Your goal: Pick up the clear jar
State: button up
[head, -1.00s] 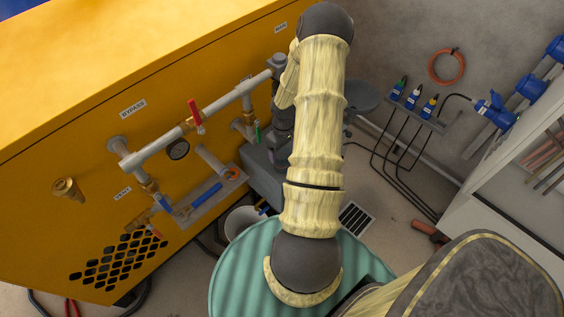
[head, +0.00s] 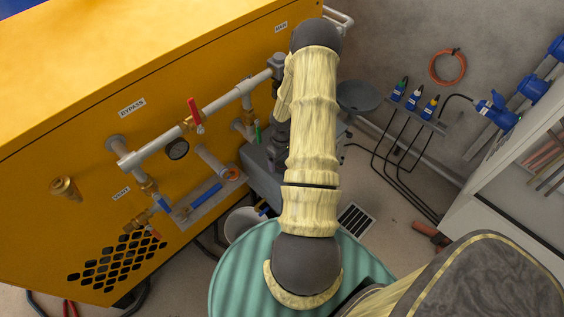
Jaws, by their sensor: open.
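I cannot make out a clear jar anywhere in the head view. My own arm rises through the middle of the picture to a dark joint near the top. The part of the arm beyond that joint is mostly hidden behind the nearer links. My gripper does not show, so its place relative to the jar cannot be told.
A yellow cabinet (head: 75,140) with pipes, a red-handled valve (head: 195,115) and a gauge (head: 177,149) fills the left. A green ribbed drum top (head: 240,275) is below my arm. Black cables (head: 383,165) cross the floor at right. A pale cabinet (head: 515,190) stands far right.

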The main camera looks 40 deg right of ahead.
jog(key=shift+c, duration=0.4)
jog(key=c, duration=1)
notch_tip(320, 180, up, 10)
jog(key=shift+p, duration=0.95)
